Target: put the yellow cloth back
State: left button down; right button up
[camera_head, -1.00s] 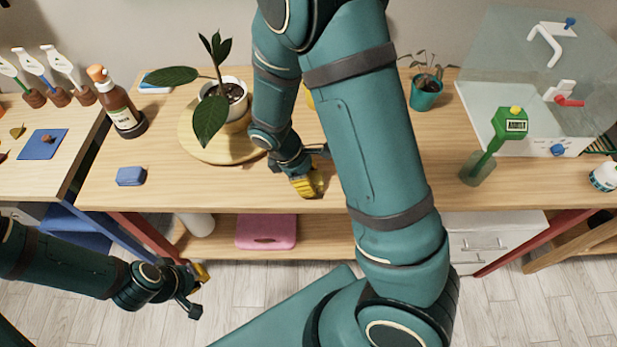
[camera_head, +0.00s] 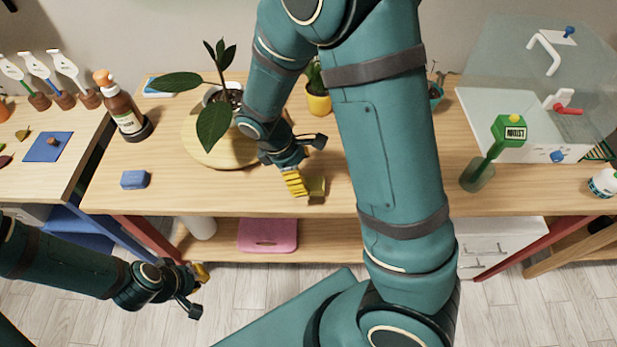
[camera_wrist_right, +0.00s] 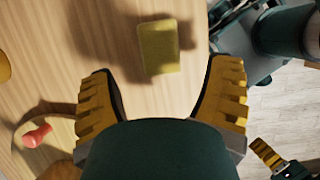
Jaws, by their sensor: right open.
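The yellow cloth (camera_head: 317,187) lies as a small folded olive-yellow block on the wooden bench top, near the front edge. In the right wrist view the cloth (camera_wrist_right: 158,47) lies flat beyond the fingertips, roughly between them in the picture and apart from both. My right gripper (camera_head: 298,183) is just left of the cloth in the head view. Its yellow-padded fingers (camera_wrist_right: 163,80) are wide apart with nothing between them. My left gripper (camera_head: 197,287) hangs low in front of the bench, above the floor; its finger opening is unclear.
A potted plant stands on a round wooden board (camera_head: 202,150). A yellow pot (camera_head: 318,103) is behind my right arm. A blue block (camera_head: 134,180) lies at left; a brown bottle (camera_head: 122,108) stands behind it. A green meter (camera_head: 508,131) and clear case (camera_head: 520,90) are at right.

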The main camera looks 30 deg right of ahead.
jog(key=p+v, duration=0.1)
jog(key=v, duration=0.5)
jog(key=shift+r, duration=0.4)
jog(key=shift+a, duration=0.15)
